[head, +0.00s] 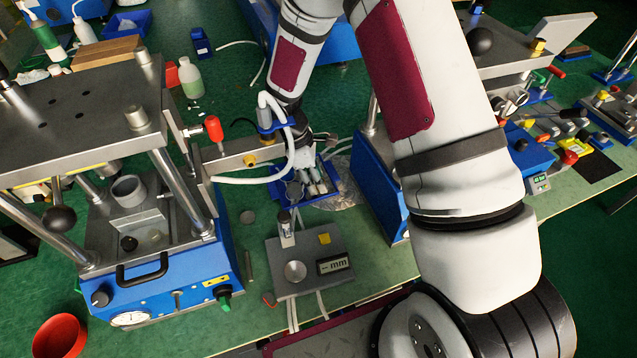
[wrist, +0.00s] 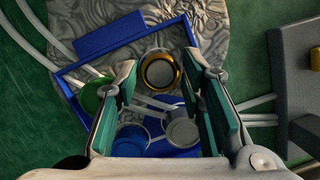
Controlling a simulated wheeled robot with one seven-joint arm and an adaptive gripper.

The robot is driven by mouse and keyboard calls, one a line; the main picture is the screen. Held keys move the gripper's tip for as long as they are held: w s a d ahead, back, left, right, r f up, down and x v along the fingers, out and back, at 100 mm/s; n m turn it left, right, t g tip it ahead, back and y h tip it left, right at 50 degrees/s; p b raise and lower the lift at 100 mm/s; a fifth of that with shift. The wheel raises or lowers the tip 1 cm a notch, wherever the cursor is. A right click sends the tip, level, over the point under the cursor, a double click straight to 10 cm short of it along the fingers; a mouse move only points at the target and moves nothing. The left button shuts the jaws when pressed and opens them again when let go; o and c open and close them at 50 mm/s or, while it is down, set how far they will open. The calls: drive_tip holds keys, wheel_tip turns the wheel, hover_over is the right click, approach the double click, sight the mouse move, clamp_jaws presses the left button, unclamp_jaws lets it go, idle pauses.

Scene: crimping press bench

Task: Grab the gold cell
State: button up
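The gold cell (wrist: 177,70) shows in the wrist view as a round piece with a gold rim and a pale centre. It lies at the far part of a blue tray (wrist: 69,92), between and slightly beyond my fingertips. My gripper (wrist: 158,72) is open, with one green-padded finger on each side; I cannot tell whether either touches the cell. A green cell (wrist: 92,97) lies left of the left finger. A blue cell (wrist: 131,136) and silver cells (wrist: 182,132) lie nearer. In the head view my gripper (head: 314,180) is over the tray (head: 325,200), and the gold cell cannot be made out.
A grey gauge block (head: 310,262) stands in front of the tray. A blue press (head: 170,275) stands at left, with a red-knobbed lever (head: 214,130) near my wrist. Another press (head: 377,185) stands close on the right. Crumpled foil (wrist: 210,25) lies under the tray.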

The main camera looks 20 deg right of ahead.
drive_tip(key=shift+f, duration=0.15)
clamp_jaws()
